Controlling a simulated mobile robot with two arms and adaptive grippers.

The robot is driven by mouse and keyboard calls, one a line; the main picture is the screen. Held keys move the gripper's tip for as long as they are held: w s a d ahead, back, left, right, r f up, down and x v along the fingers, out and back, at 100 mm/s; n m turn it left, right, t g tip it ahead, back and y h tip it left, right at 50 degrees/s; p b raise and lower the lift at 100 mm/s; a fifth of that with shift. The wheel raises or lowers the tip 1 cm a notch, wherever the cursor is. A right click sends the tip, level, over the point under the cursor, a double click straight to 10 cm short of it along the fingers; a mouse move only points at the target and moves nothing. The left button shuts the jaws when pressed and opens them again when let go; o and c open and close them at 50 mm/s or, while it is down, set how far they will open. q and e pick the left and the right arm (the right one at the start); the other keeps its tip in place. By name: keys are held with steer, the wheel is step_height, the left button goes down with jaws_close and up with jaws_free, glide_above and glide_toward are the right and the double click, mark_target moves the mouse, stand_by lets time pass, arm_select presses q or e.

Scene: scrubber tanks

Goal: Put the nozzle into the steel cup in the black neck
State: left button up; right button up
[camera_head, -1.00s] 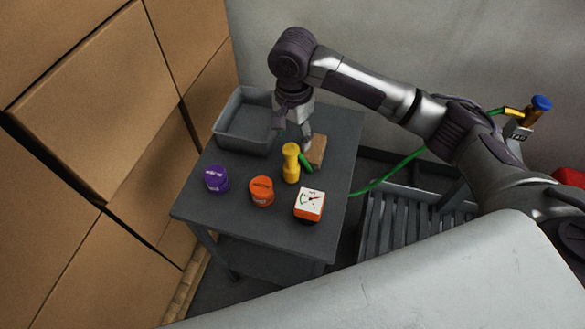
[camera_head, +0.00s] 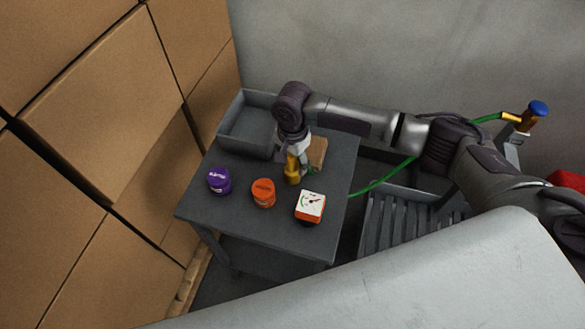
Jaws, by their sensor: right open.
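The yellow nozzle (camera_head: 291,174) stands upright on the grey table, with the green hose (camera_head: 378,182) running to it from the right. My right gripper (camera_head: 294,163) points down over the nozzle from above, open, and hides its upper part. I cannot tell whether the fingers touch it. The steel cup and the black neck do not show in this view. My left gripper is out of view.
The table (camera_head: 240,225) also holds a purple lidded jar (camera_head: 219,180), an orange jar (camera_head: 263,193), a gauge box (camera_head: 310,206), a brown block (camera_head: 318,153) and a grey tray (camera_head: 233,130). Cardboard boxes (camera_head: 95,90) rise at the left. A blue-handled tap (camera_head: 537,110) stands at right.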

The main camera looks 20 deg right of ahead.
jaws_close()
steer(key=shift+w+r, duration=0.1)
